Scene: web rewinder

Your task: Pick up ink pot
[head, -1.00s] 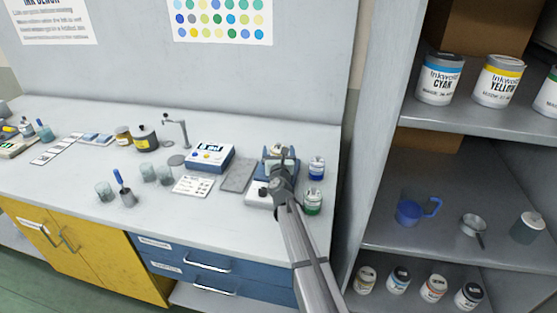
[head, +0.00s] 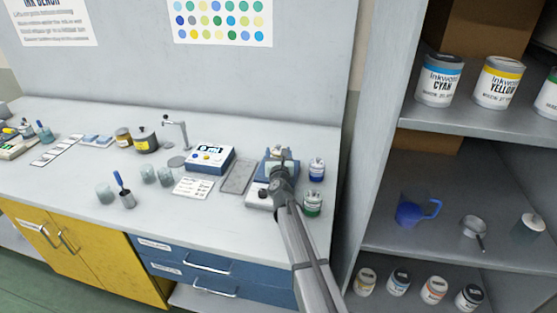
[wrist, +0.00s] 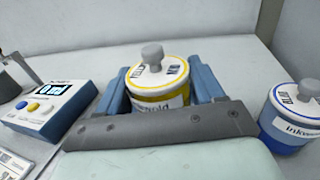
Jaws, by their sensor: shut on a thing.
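An ink pot (wrist: 158,84) shows in the wrist view, with a white lid, grey knob, yellow rim and a partly hidden label. It stands upright between the two blue fingers of my gripper (wrist: 160,90). The fingers are shut on its sides, and the grey palm bar hides its lower front. In the head view my gripper (head: 278,160) is over the right part of the bench, and it mostly hides the pot. I cannot tell whether the pot's base touches the bench.
A blue ink pot (wrist: 291,117) stands just right of my gripper, and a green pot (head: 312,203) stands nearer the front. A blue-and-white meter (head: 210,158) and a grey pad (head: 238,177) lie to the left. A shelf unit (head: 378,140) rises on the right.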

